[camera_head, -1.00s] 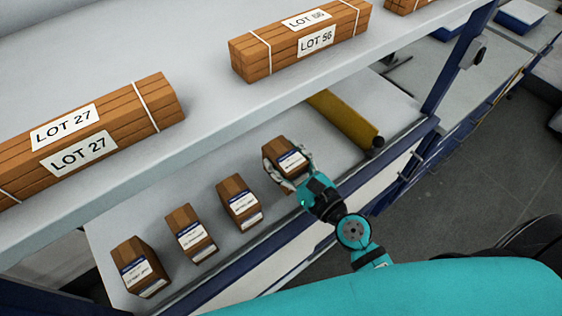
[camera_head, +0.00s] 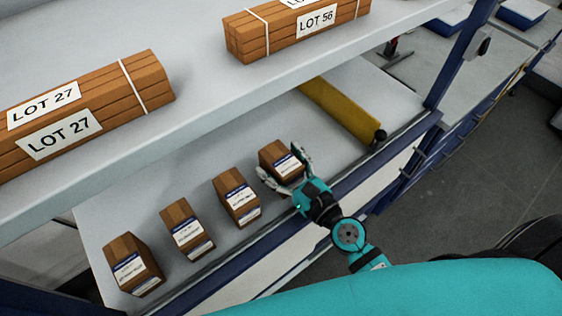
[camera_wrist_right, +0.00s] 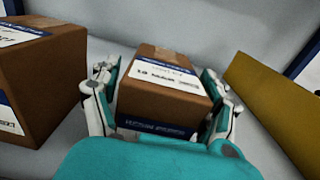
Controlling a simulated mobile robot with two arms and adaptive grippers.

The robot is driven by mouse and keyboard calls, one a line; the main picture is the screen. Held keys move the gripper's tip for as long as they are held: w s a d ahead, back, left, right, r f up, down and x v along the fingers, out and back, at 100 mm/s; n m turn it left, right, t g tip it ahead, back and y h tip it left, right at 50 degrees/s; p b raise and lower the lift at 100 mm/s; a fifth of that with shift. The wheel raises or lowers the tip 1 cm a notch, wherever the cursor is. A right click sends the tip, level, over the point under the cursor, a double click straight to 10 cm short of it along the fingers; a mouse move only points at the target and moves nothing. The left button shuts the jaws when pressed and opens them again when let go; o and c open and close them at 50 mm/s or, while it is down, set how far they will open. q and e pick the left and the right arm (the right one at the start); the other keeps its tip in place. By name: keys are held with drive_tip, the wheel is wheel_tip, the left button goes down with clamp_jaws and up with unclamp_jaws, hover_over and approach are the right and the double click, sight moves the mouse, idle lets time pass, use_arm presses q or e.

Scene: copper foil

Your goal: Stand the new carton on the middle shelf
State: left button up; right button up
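The new carton (camera_head: 277,156), brown with a white and blue label, stands on the middle shelf (camera_head: 225,160) at the right end of a row of similar cartons. My right gripper (camera_head: 281,162) is around it from the front edge, its fingers spread to either side. In the right wrist view the carton (camera_wrist_right: 163,100) sits between the fingers, with narrow gaps seeming to show at both sides, so the gripper is open. The carton's underside is hidden. My left gripper is not in view.
Three similar cartons stand to the left, the nearest (camera_head: 236,197) close by. A yellow bar (camera_head: 340,108) lies to the right, with bare shelf between. The upper shelf (camera_head: 200,95) carries strapped bundles marked LOT 27 (camera_head: 90,115) and LOT 56 (camera_head: 290,32).

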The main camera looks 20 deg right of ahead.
drive_tip(key=shift+r, duration=0.1)
drive_tip(key=b+v, duration=0.3)
drive_tip(key=v, duration=0.2)
drive_tip(key=b+v, duration=0.4)
drive_tip(key=v, duration=0.2)
drive_tip(key=shift+f, duration=0.2)
drive_tip(key=shift+s+d+r+b, duration=0.15)
drive_tip(key=shift+s+r+b, duration=0.15)
drive_tip(key=shift+s+b, duration=0.25)
